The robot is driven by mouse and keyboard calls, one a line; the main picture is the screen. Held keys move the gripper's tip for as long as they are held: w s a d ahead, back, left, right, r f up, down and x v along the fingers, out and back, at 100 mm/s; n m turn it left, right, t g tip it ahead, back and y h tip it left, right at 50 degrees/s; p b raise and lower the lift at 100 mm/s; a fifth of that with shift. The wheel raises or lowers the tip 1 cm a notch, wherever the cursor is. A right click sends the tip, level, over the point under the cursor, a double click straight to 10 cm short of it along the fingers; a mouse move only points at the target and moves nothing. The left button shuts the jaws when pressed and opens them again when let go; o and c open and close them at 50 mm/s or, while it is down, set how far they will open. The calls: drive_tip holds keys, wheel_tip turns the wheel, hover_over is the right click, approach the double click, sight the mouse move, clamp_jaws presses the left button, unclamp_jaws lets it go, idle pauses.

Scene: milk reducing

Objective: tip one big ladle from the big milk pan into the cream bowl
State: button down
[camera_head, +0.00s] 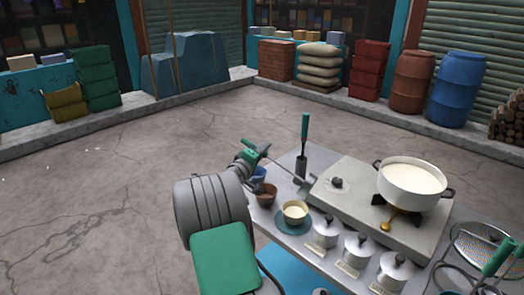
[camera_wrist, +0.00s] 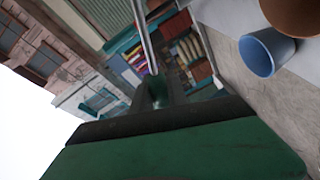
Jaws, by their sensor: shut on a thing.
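The big milk pan (camera_head: 412,190), white with two dark handles, stands on the burner at the right and is full of milk. A small bowl of cream (camera_head: 295,213) sits on a teal saucer (camera_head: 293,227) at the table's left side. My gripper (camera_head: 249,157) is left of and behind the bowl, shut on a long-handled tool (camera_head: 279,170). The tool's grey shaft runs right to a grey end near the stove's left edge; whether that end is a ladle cup is unclear. In the wrist view the shaft (camera_wrist: 147,45) extends beyond the green gripper part.
A green-handled tool (camera_head: 305,128) stands upright in a metal holder. A brown bowl (camera_head: 266,196) and a blue cup (camera_wrist: 257,55) are close to my gripper. Several lidded metal pots (camera_head: 358,248) line the front. A strainer (camera_head: 480,243) lies at the right.

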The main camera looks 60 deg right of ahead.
drive_tip(key=s+d+r+m+b, duration=0.1)
drive_tip(key=s+r+m, duration=1.2)
drive_tip(key=s+r, duration=0.2)
drive_tip(key=shift+s+d+r+m+b, duration=0.2)
drive_tip(key=shift+s+d+m+b, duration=0.1)
drive_tip(key=shift+s, duration=0.7)
